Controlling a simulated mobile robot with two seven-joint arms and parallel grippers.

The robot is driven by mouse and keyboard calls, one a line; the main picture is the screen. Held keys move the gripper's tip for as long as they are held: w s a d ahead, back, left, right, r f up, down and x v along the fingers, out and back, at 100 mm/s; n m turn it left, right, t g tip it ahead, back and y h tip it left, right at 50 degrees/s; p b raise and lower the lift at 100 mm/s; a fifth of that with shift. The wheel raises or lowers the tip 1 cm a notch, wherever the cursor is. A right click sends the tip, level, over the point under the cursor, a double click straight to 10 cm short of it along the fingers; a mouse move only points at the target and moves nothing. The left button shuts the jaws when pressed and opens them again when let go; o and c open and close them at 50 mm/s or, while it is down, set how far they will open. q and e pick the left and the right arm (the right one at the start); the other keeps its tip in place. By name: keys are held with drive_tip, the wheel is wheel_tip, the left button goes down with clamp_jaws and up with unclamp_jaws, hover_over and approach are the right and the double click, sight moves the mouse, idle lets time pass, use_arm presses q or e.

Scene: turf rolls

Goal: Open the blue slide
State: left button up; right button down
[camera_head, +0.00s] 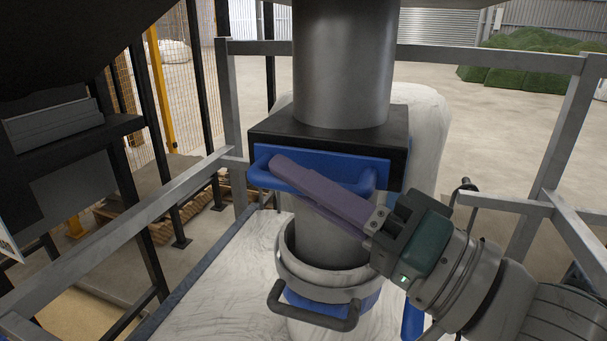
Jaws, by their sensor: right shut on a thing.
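The blue slide (345,163) is a flat plate with a blue bar handle on its front. It sits in a black housing (300,128) on the wide grey vertical pipe (342,65). My right gripper (275,170) comes in from the lower right. Its long purple fingers reach across the front of the slide and are shut on the blue handle near its left part. The fingers hide part of the handle. How far the slide stands out of the housing is hard to tell. My left gripper is out of view.
Below the slide, the pipe ends in a metal collar (325,283) with a dark handle (312,312). A white bag (425,125) stands behind it. Grey frame rails (140,237) surround the spot. Green turf (530,65) lies far back right, beyond open floor.

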idle(0.3)
drive_tip(key=shift+s+a+r+p, duration=0.1)
drive_tip(key=shift+s+a+p, duration=0.05)
drive_tip(key=shift+s+p, duration=0.25)
drive_tip(key=s+a+p, duration=0.3)
drive_tip(key=s+p, duration=0.1)
drive_tip(key=s, duration=0.5)
drive_tip(key=shift+s, duration=0.1)
drive_tip(key=c, duration=0.8)
unclamp_jaws()
drive_tip(key=shift+d, duration=0.1)
